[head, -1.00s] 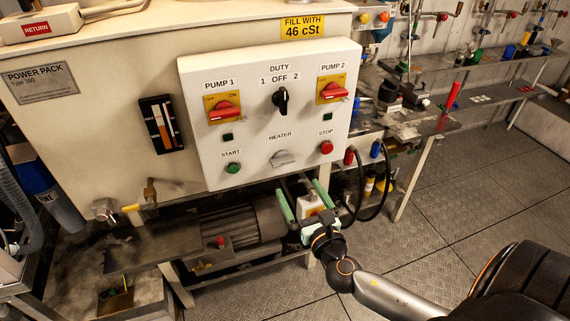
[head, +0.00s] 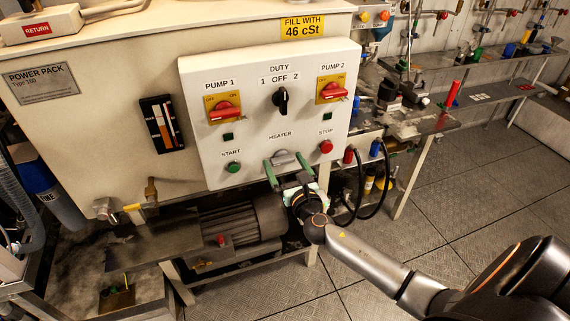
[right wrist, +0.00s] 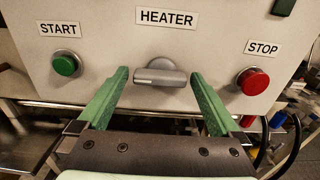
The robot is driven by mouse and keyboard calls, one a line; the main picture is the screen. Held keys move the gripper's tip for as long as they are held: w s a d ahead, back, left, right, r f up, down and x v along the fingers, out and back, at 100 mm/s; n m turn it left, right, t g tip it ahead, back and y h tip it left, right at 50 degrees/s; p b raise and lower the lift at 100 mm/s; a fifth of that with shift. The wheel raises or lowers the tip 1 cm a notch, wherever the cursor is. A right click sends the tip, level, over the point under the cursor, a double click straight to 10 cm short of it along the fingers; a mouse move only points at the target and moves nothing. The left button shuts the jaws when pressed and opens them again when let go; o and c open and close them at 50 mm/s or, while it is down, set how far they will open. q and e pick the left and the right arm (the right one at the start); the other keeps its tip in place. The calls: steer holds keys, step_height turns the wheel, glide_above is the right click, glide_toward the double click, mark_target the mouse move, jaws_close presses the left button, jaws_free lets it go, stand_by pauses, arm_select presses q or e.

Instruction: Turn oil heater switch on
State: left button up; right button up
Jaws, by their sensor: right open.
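The heater switch (head: 281,157) is a grey knob under the HEATER label on the white control panel (head: 205,150). In the right wrist view the knob (right wrist: 160,73) shows its bar lying roughly horizontal. My right gripper (head: 285,161) is open, with its green fingers pointing at the panel. In the right wrist view the fingers (right wrist: 160,80) stand on the left and right of the knob, with a gap on each side. I cannot tell how far their tips are from the panel. My left gripper is in neither view.
The green START button (head: 233,167) is left of the knob and the red STOP button (head: 326,147) is right of it. Above are the black DUTY selector (head: 281,97) and two red pump switches. A motor (head: 243,222) sits below the panel.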

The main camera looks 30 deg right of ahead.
steer(key=c, duration=1.2)
steer(key=shift+m, duration=0.5)
steer(key=m+b, duration=0.1)
steer(key=m, duration=0.2)
steer(key=shift+m+b, duration=0.3)
steer(key=shift+m, duration=0.1)
steer(key=m+b, duration=0.1)
steer(key=m, duration=0.8)
steer(key=shift+b, duration=0.3)
steer(key=m, duration=0.4)
steer(key=shift+d, duration=0.1)
steer(key=shift+r+m, duration=0.1)
steer(key=shift+m, duration=0.2)
steer(key=o, duration=1.2)
